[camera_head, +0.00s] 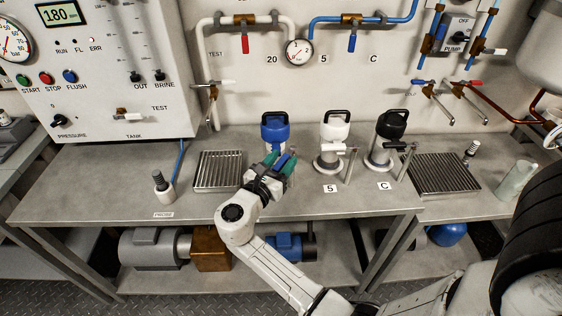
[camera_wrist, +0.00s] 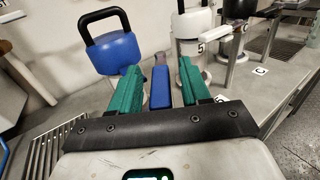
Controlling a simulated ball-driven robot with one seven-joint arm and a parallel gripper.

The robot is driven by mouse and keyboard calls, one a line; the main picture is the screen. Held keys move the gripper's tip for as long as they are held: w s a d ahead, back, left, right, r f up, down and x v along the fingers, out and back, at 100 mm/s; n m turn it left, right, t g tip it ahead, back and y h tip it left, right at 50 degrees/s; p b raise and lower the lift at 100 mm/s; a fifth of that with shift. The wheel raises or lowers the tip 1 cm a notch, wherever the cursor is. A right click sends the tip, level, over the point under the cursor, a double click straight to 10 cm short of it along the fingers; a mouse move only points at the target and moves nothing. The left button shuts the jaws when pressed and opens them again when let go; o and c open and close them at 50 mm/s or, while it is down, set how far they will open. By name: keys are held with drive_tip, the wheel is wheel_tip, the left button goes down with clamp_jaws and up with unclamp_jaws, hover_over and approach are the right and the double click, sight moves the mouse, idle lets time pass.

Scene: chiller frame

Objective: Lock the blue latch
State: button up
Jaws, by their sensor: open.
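The blue-capped canister (camera_head: 275,130) with a black handle stands on the bench; it also shows at upper left in the wrist view (camera_wrist: 116,54). The blue latch (camera_wrist: 160,86) is a narrow blue lever with a grey end, beside the blue canister's cap. My gripper (camera_head: 279,163) is just in front of that canister. In the wrist view its two green fingers (camera_wrist: 159,74) are open, one on each side of the latch, with a small gap showing on both sides. The latch's pivot and the canister's lower body are mostly hidden by my gripper.
A white canister (camera_head: 334,133) and a black canister (camera_head: 387,135) with levers stand to the right. Metal grates (camera_head: 218,170) and (camera_head: 445,174) lie on the bench. A probe (camera_head: 163,186) stands at left. Pipes and gauges line the wall. The bench front is mostly clear.

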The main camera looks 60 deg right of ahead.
drive_tip(key=a+b, duration=0.1)
drive_tip(key=a, duration=0.9)
drive_tip(key=shift+w+a, duration=0.15)
drive_tip(key=shift+a, duration=0.25)
drive_tip(key=shift+c, duration=0.4)
